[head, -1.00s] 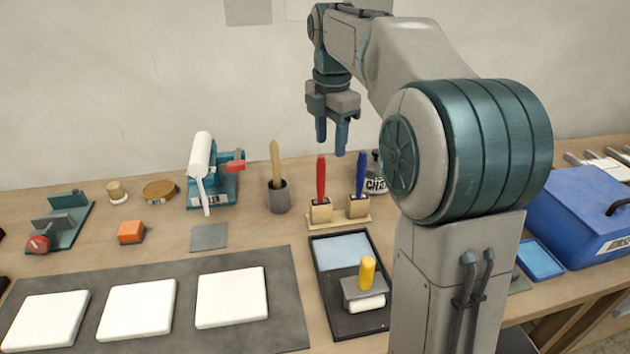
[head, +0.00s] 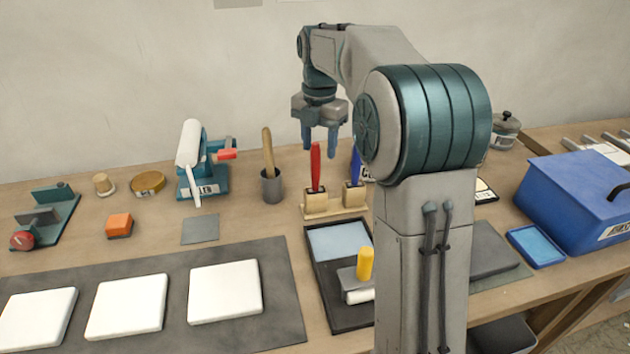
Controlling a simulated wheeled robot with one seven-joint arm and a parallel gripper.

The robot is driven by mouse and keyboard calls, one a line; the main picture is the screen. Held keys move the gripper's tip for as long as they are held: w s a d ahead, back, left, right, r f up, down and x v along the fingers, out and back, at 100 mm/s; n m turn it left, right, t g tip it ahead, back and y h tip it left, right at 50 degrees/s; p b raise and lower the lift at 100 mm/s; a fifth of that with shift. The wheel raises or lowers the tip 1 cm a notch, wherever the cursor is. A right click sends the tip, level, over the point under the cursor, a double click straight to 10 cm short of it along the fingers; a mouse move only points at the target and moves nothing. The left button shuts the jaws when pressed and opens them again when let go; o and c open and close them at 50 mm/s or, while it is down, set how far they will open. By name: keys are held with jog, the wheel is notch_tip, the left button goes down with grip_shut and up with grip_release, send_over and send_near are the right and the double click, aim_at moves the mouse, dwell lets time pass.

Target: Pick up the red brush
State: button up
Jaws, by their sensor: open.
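The red brush (head: 315,166) stands upright, its red handle up, in the left block of a small wooden holder (head: 322,211). A blue brush (head: 355,166) stands in the right block, partly hidden behind my arm. My gripper (head: 320,148) points down above the holder, its two blue fingers apart and empty. In the picture its fingertips are near the top of the red handle. I cannot tell whether they touch it or how far apart they are in depth.
Left of the holder is a grey cup (head: 271,187) with a wooden-handled tool. In front lies a dark tray (head: 318,262) with a yellow-handled roller (head: 364,265). White tiles (head: 225,292) lie on a dark mat. A blue box (head: 580,195) stands at right. My arm hides part of the bench.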

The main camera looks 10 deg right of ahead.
aim_at(315, 190)
jog(key=f, duration=0.4)
jog(key=shift+a, duration=0.4)
jog(key=shift+f, duration=0.5)
grip_shut()
